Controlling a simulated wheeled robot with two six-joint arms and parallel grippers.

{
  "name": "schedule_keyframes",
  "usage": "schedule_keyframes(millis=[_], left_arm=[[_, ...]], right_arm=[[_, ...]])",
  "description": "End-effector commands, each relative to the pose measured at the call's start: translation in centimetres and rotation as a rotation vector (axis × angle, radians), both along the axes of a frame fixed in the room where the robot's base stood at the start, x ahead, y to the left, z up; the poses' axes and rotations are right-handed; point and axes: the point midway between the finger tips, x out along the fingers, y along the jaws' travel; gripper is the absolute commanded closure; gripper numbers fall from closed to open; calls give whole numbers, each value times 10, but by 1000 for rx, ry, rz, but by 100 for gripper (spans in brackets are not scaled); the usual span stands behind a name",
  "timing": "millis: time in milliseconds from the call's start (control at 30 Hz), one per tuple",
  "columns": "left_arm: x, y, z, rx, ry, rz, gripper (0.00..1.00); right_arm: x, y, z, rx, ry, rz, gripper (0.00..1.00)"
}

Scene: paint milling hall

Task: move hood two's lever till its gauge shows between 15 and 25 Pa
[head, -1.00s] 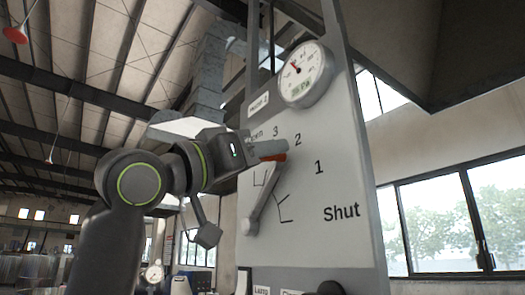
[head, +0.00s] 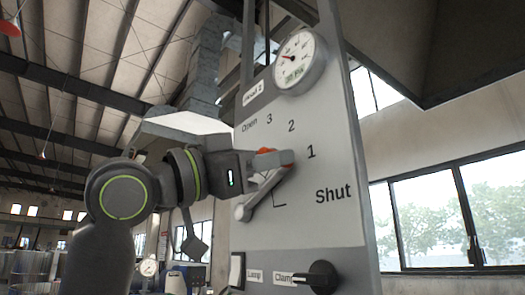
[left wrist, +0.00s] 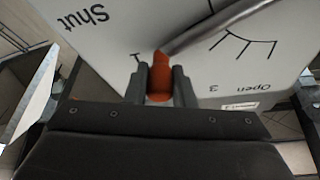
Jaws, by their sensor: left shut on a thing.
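Hood two's lever (head: 262,194) is a grey bar with an orange-red grip, mounted on the pale panel (head: 300,225) in the head view. It slants up and right from its pivot and points close to the mark 1, slightly toward 2. My left gripper (head: 275,159) is shut on the orange grip; the left wrist view shows the grip (left wrist: 160,78) between the two fingers. The round gauge (head: 300,60) sits at the panel's top with its red needle toward the upper left. Its small green display is too blurred to read surely. My right gripper is not in view.
The panel's scale reads Open, 3, 2, 1, Shut. Below the lever are a white lamp switch (head: 237,270) and a black clamp knob (head: 322,277). The hood (head: 445,50) hangs at upper right, with windows beneath it.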

Motion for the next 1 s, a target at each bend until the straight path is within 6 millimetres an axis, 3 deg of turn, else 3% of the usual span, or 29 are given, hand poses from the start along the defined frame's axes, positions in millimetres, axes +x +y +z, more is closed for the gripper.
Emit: schedule_keyframes(millis=[367, 400, 567, 1000], left_arm=[[-2, -1, -4, 19, -26, -1, 100], [-2, -1, -4, 19, -26, -1, 76], [-2, -1, -4, 19, -26, 0, 56], [-2, 0, -4, 18, -27, 0, 56]], right_arm=[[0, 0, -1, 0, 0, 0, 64], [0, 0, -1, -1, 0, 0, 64], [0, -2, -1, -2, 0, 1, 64], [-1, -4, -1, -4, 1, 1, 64]])
